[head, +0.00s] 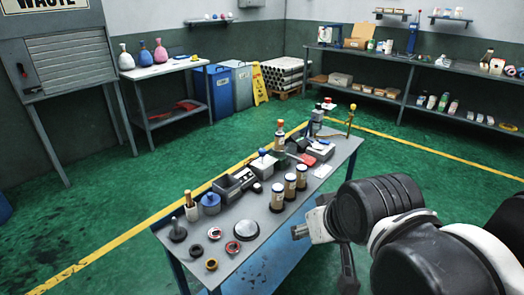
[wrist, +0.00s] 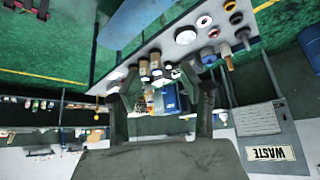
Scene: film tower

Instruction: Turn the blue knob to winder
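A small blue ball-shaped knob (head: 262,152) sits on top of a pale device (head: 262,165) in the middle of the grey workbench (head: 240,222) in the head view. Its pointer or marking, and any winder label, are too small to read. My gripper (head: 322,258) is beside the near right edge of the bench, apart from the knob. In the upside-down wrist view, the fingers of my gripper (wrist: 158,90) are spread wide with nothing held between them. I cannot pick out the blue knob for sure in that view.
Amber jars with white lids (head: 290,186) stand between my gripper and the knob. A blue pot (head: 210,203), a domed disc (head: 248,229) and several rings crowd the bench's near end. A red-topped bottle (head: 280,136) and yellow-topped post (head: 350,120) stand farther back.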

